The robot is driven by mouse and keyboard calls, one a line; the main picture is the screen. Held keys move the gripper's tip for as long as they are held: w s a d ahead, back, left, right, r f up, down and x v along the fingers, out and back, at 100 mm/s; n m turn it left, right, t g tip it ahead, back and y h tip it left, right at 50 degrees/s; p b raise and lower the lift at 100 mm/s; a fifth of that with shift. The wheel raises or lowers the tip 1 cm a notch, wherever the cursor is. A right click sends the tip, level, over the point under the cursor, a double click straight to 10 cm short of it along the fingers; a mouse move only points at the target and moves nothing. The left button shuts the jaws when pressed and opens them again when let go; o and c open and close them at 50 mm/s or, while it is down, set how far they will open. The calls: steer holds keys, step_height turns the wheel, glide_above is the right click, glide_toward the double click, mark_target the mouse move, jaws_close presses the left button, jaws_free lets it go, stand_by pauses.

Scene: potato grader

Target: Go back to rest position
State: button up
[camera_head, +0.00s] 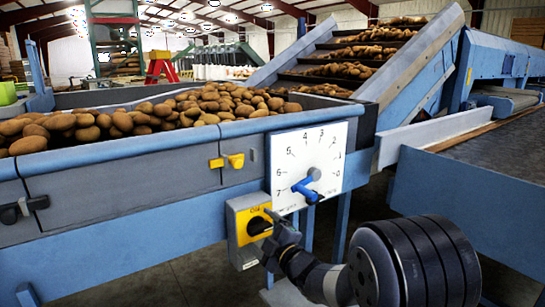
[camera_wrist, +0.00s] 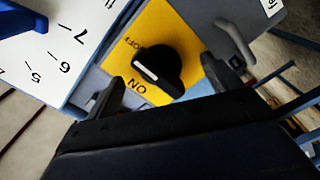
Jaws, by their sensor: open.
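My gripper (camera_head: 272,233) is at the front of the yellow-faced switch box (camera_head: 241,214), below the white dial panel. In the wrist view my gripper (camera_wrist: 162,70) is open, with one finger on each side of the black rotary knob (camera_wrist: 157,66). The fingers look apart from the knob, but I cannot tell how far its face is in depth. The knob has a white mark, and its yellow plate reads OFF and ON. In the head view my gripper partly hides the knob. Nothing is held.
The white dial panel (camera_head: 325,146) with a blue pointer (camera_head: 306,188) is just above and right of the box. A blue-edged potato bin (camera_head: 110,147) runs behind it. An inclined conveyor (camera_head: 416,60) rises at the back right. A blue frame (camera_head: 470,215) stands at right.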

steer(key=n+p, duration=0.1)
steer(key=n, duration=0.4)
steer(key=shift+n, duration=0.3)
steer(key=shift+s+d, duration=0.35)
steer(key=shift+s, duration=0.2)
steer(key=shift+r, duration=0.1)
